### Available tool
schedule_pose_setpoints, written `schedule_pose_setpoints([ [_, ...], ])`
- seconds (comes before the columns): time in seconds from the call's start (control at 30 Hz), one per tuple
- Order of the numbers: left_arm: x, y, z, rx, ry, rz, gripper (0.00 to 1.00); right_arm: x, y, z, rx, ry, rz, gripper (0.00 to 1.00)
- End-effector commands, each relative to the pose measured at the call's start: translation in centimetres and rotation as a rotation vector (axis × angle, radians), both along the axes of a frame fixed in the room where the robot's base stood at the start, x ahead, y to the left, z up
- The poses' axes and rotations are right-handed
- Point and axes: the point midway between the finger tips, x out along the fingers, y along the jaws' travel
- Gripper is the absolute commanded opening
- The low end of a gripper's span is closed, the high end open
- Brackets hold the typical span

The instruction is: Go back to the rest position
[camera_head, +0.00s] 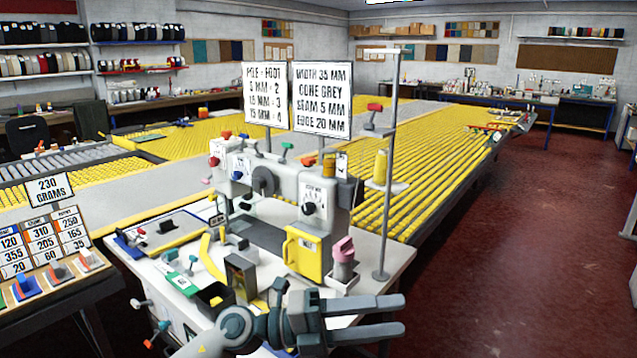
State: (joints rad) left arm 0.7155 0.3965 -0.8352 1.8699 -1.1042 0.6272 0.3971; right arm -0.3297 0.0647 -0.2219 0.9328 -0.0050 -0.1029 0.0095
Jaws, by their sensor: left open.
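My left gripper (402,316) is at the bottom centre, in front of the sewing table's near edge. Its two grey fingers point right with a gap between them, and nothing shows in the gap. My left arm comes in from the bottom left. Behind the gripper stands a white binding machine (320,190) with a yellow front cover (303,254). The gripper appears apart from the machine. My right gripper is not in view.
The white table (372,282) holds a pink-topped bottle (343,258), a dark open box (241,275) and a thread stand (388,220) with a yellow cone (380,167). A sign board (51,188) stands at left. Red floor (520,240) at right is clear.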

Motion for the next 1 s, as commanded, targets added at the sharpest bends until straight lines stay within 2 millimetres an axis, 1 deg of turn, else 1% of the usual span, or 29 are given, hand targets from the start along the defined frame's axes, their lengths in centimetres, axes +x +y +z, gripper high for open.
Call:
schedule_pose_setpoints([
  [0.03,0.1,0.3,0.9,-0.091,0.059,0.046,0.47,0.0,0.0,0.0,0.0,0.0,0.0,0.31],
  [0.1,0.9,1.4,2.1,-0.214,0.138,0.128,0.47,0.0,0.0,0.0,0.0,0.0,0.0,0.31],
  [0.17,1.8,2.7,2.8,-0.312,0.213,0.203,0.47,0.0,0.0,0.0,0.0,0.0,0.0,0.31],
  [0.23,3.0,4.6,2.9,-0.414,0.306,0.298,0.47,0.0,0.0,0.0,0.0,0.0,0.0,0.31],
  [0.33,4.7,8.0,2.0,-0.541,0.449,0.442,0.47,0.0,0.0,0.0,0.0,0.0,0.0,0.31],
  [0.37,5.2,9.0,1.5,-0.574,0.494,0.487,0.47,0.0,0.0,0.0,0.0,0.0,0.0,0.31],
  [0.43,6.1,11.7,-0.2,-0.643,0.6,0.596,0.47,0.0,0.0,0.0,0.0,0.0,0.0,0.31],
  [0.47,6.5,12.9,-1.2,-0.669,0.65,0.644,0.47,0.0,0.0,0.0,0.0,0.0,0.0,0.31],
  [0.5,6.8,14.4,-2.6,-0.699,0.713,0.708,0.47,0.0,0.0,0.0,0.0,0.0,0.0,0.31],
  [0.57,7.0,16.8,-5.1,-0.736,0.813,0.805,0.47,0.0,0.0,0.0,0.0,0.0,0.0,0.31],
  [0.6,6.9,18.3,-6.9,-0.755,0.88,0.87,0.47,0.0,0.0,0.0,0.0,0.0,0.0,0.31],
  [0.67,6.4,20.5,-9.9,-0.775,0.984,0.969,0.47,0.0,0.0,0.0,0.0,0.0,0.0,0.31],
  [0.7,5.9,21.9,-11.9,-0.783,1.051,1.033,0.47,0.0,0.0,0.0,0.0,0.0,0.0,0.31],
  [0.73,5.3,22.8,-13.5,-0.784,1.103,1.081,0.47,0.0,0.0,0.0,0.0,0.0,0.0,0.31],
  [0.77,4.7,23.7,-15.1,-0.786,1.153,1.125,0.47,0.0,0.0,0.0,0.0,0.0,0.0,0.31],
  [0.8,3.8,24.9,-17.1,-0.783,1.219,1.185,0.47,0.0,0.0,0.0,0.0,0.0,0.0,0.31],
  [0.87,2.0,26.4,-20.1,-0.77,1.316,1.271,0.47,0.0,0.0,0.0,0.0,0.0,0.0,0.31],
  [0.9,0.6,27.3,-22.1,-0.757,1.381,1.326,0.47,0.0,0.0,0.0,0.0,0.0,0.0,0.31],
  [0.97,-1.6,28.5,-24.9,-0.732,1.476,1.404,0.47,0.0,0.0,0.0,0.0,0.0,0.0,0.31],
  [1.0,-3.3,29.2,-26.6,-0.712,1.538,1.455,0.47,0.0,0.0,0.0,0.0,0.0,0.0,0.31],
])
